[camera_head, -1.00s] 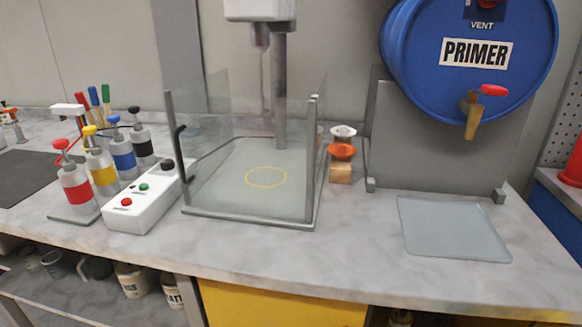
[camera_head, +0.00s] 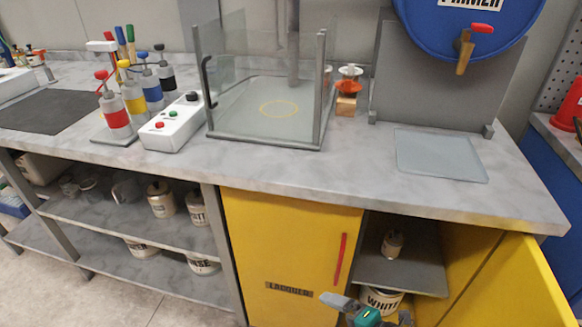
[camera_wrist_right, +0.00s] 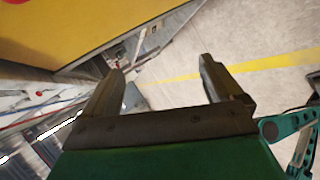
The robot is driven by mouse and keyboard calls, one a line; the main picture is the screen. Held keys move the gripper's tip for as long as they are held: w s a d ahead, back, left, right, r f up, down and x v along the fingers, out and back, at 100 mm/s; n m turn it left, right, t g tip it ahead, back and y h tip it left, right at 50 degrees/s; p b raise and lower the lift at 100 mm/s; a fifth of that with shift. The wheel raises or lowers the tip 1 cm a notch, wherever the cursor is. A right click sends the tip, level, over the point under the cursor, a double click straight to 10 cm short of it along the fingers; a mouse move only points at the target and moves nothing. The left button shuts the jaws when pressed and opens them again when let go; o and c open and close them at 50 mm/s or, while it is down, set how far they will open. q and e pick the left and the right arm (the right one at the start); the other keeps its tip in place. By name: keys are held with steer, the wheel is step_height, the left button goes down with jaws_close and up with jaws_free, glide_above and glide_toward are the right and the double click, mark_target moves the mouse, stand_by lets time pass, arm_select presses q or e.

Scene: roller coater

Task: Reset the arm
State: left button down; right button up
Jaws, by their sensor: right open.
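My right gripper (camera_wrist_right: 160,80) is open and empty in the right wrist view, with its two dark fingers apart and floor beyond them. In the head view a grey finger and teal body of what looks like the same gripper (camera_head: 345,303) show at the bottom edge, in front of the open lower cabinet. It is below the worktop and left of the open yellow door (camera_head: 505,290). The rest of the arm is hidden below the frame. My left gripper is not in view.
The worktop (camera_head: 330,180) runs across above the gripper. A closed yellow door with a red handle (camera_head: 340,258) is just left. A WHITE can (camera_head: 383,300) and a small jar (camera_head: 392,243) stand in the open cabinet. A yellow-striped floor (camera_wrist_right: 262,65) is clear.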

steer(key=s+d+r+m+t+h+p, duration=0.1)
steer(key=d+r+m+t+h, duration=0.2)
steer(key=m, duration=0.5)
steer(key=s+d+r+m+t+h, duration=0.2)
steer(key=r+m, duration=0.3)
steer(key=m, duration=0.3)
steer(key=s+d+f+m+g+h+p, duration=0.1)
steer(key=s+d+m+g, duration=0.1)
steer(key=s+m, duration=0.4)
steer(key=shift+d+m+h, duration=0.25)
steer(key=shift+m+h, duration=0.15)
steer(key=shift+m, duration=0.1)
